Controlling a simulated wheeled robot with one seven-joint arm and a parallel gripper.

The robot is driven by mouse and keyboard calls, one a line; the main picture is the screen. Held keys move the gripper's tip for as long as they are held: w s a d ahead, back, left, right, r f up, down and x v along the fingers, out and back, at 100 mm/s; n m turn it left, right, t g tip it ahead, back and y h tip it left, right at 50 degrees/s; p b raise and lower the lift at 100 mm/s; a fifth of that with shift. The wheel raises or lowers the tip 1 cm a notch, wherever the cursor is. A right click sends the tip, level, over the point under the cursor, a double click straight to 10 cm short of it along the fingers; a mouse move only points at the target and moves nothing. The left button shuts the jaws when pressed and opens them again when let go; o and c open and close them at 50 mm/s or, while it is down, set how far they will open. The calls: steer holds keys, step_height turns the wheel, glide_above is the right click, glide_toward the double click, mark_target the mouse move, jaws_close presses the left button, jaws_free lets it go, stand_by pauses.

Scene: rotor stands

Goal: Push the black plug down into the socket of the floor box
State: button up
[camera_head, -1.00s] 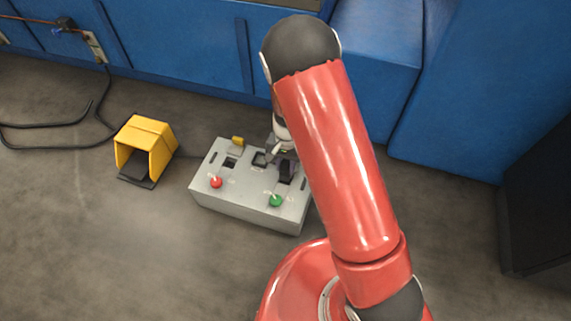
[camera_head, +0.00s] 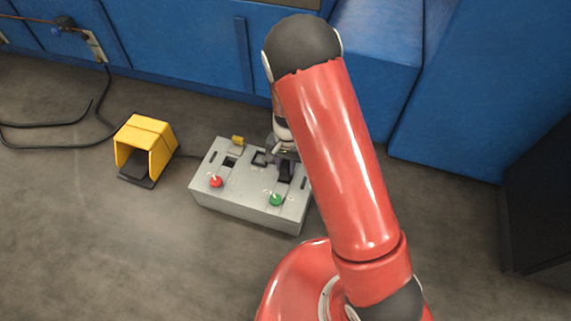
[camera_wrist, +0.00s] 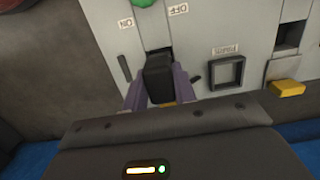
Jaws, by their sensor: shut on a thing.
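The grey floor box (camera_head: 240,204) stands on the floor left of my arm. The black plug (camera_wrist: 158,76) is between the two purple-grey fingers of my gripper (camera_wrist: 160,92), which is shut on it. In the head view the plug (camera_head: 285,172) shows at the box's right part, below my gripper (camera_head: 284,158); my arm hides part of that side.
The box has a red button (camera_head: 215,182), a green button (camera_head: 275,200), an empty black square frame (camera_wrist: 227,73) and an open socket with a yellow flap (camera_wrist: 287,89). A yellow pedal housing (camera_head: 146,140) stands left. Blue cabinets (camera_head: 190,45) line the back.

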steer(key=shift+f+b, duration=0.45)
steer(key=shift+f, duration=0.25)
steer(key=shift+f, duration=0.35)
steer(key=shift+f+b, duration=0.3)
steer(key=shift+b, duration=0.05)
steer(key=shift+f, duration=0.4)
stand_by(1.1)
steer(key=o, duration=1.1)
steer(key=shift+r+p, duration=4.9)
steer(key=shift+r, duration=1.55)
